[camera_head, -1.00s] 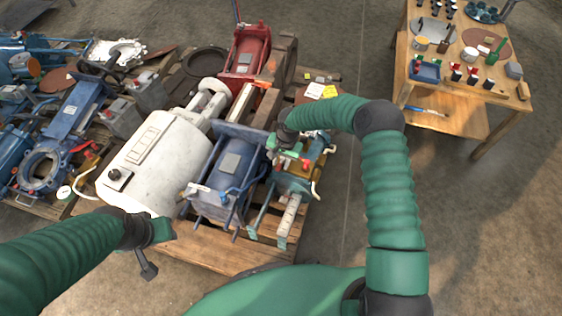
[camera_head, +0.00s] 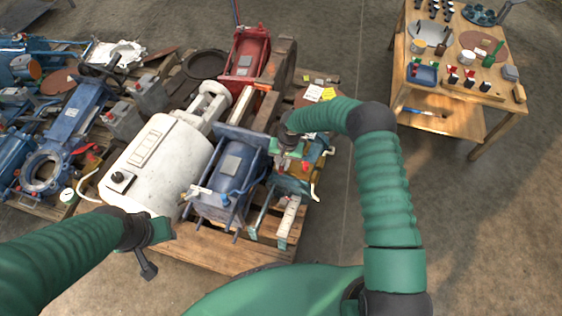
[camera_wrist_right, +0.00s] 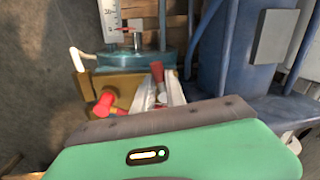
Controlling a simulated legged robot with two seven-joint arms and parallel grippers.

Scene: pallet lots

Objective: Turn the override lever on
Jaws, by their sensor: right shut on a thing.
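My right gripper (camera_head: 291,163) is low over a brass-and-teal valve unit (camera_head: 293,184) at the front right of the pallet. In the right wrist view, its two pale fingers (camera_wrist_right: 160,95) are shut on a red-handled lever (camera_wrist_right: 158,73), whose red end sticks out beyond them. The lever's base is hidden by the gripper. A second red knob (camera_wrist_right: 103,103) stands left of the fingers on the brass body (camera_wrist_right: 122,88). I cannot tell any on or off marking. My left gripper (camera_head: 148,262) hangs in front of the white tank, away from the valve unit; its jaws are unclear.
A blue motor-like unit (camera_head: 229,172) stands close left of the valve unit, with a white tank (camera_head: 150,165) beyond it. A red machine (camera_head: 246,54) is behind. A wooden workbench (camera_head: 449,85) with small parts stands at the right. Bare floor lies between bench and pallet.

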